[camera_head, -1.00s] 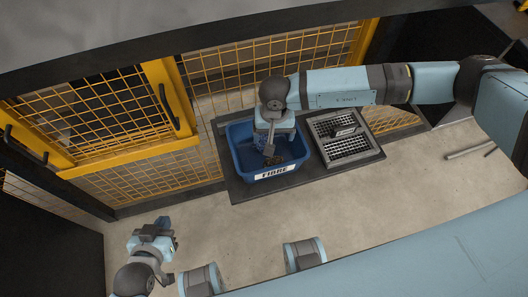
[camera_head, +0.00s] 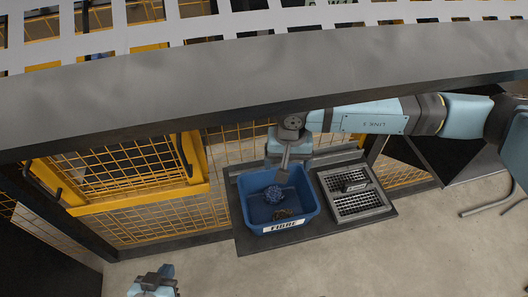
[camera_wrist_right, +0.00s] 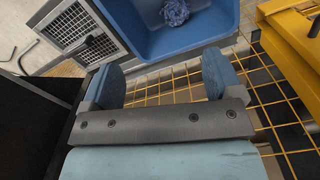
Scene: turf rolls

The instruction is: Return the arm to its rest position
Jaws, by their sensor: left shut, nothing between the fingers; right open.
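My right arm reaches in from the right across the head view. Its gripper (camera_head: 283,172) points down over the back part of the blue bin marked FIBRE (camera_head: 284,229). In the right wrist view the same gripper (camera_wrist_right: 161,80) has its two blue fingers wide apart with nothing between them. The bin (camera_wrist_right: 200,39) is beyond the fingertips in that view. My left gripper (camera_head: 153,282) is at the bottom left edge of the head view, away from the bin, and is shut and empty.
Floor in front is clear.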

